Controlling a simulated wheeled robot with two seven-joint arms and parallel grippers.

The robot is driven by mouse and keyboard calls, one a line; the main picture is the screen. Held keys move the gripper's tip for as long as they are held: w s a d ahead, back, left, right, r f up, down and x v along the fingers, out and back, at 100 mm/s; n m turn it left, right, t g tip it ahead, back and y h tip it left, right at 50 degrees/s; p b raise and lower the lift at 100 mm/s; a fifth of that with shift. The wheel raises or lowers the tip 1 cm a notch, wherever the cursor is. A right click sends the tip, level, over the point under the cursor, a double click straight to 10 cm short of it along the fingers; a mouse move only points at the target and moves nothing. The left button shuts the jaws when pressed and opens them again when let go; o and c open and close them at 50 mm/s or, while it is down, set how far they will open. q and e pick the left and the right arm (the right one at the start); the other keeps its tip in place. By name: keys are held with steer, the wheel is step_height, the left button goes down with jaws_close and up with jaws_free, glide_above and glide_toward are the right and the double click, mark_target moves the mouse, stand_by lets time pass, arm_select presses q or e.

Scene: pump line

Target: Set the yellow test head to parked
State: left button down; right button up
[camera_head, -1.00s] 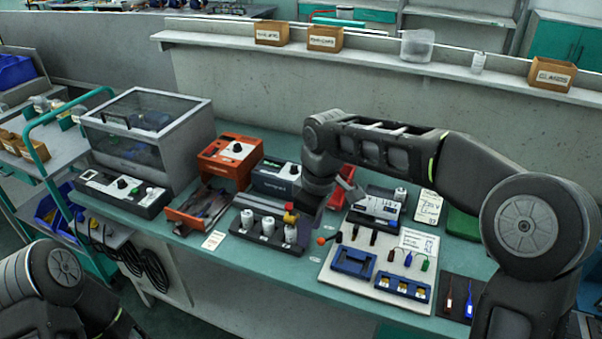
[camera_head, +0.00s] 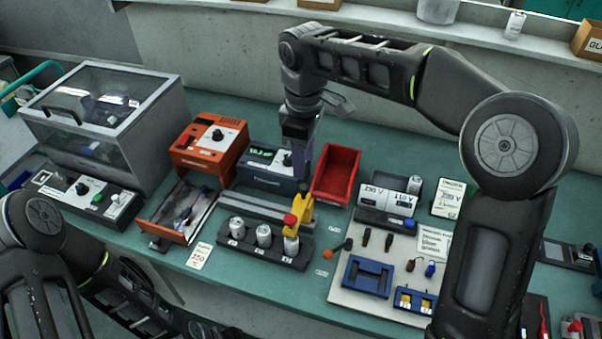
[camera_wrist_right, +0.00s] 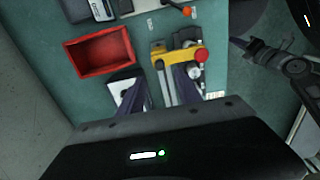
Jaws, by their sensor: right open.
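The yellow test head (camera_head: 303,207) stands at the right end of a dark fixture, on a grey rail, with a red knob (camera_head: 290,220) on its near end. In the right wrist view the yellow test head (camera_wrist_right: 178,56) lies just beyond the fingers, with its red knob (camera_wrist_right: 201,55) at right. My right gripper (camera_head: 300,172) is open, pointing down just behind the test head; its fingers (camera_wrist_right: 160,90) look empty and apart from it. Whether a finger touches it in depth is hard to tell. My left arm shows at lower left; its gripper is out of view.
The fixture (camera_head: 265,250) holds white cylinders. An orange unit (camera_head: 205,145) is at left. A board with tools (camera_head: 345,296) lies at right.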

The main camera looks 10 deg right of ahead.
mark_target(303, 186)
steer(key=shift+f+p, duration=0.5)
steer(key=shift+f, duration=3.45)
steer(key=shift+c, duration=0.4)
jaws_close()
